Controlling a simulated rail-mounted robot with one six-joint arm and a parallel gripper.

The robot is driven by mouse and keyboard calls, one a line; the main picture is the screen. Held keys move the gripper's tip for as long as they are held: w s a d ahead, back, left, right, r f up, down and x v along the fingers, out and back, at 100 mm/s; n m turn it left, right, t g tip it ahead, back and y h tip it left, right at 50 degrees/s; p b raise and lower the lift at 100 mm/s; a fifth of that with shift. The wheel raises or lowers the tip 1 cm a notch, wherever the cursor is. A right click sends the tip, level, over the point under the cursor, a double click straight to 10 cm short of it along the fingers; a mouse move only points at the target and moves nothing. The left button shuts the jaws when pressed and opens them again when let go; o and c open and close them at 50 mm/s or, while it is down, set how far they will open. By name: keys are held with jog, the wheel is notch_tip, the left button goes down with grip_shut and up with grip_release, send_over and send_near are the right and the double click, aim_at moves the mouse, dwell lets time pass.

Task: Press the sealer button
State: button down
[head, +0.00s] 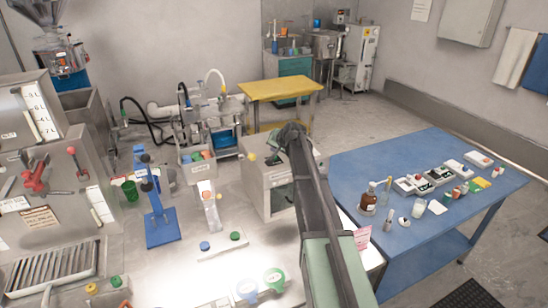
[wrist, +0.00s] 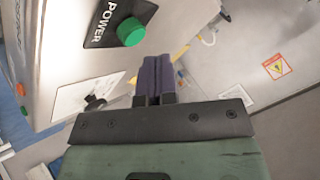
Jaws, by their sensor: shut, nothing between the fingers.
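In the wrist view, a green round button (wrist: 131,32) sits on a black plate marked POWER (wrist: 104,24), on a pale metal housing (wrist: 70,60). I cannot read any label naming the sealer. My gripper (wrist: 157,62) is shut and empty; its dark fingers point up the picture, below and right of the green button, and seem apart from it. In the head view, my gripper (head: 274,158) is small and partly hidden by my arm, by the top of a steel box (head: 252,193). The button's face cannot be made out there.
Small orange (wrist: 20,89) and green (wrist: 24,111) buttons show at the left of the wrist view; a warning sticker (wrist: 276,66) is at right. In the head view, a blue table (head: 345,168) with bottles stands right. A blue press stand (head: 163,232) and bins (head: 200,172) stand left.

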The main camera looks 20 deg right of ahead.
jog(key=shift+f+b, duration=0.4)
jog(key=shift+f, duration=0.05)
jog(key=shift+f+b, duration=0.45)
dwell(0.4)
jog(key=shift+r+p, duration=0.95)
notch_tip(320, 180, up, 6)
jog(key=p, duration=0.6)
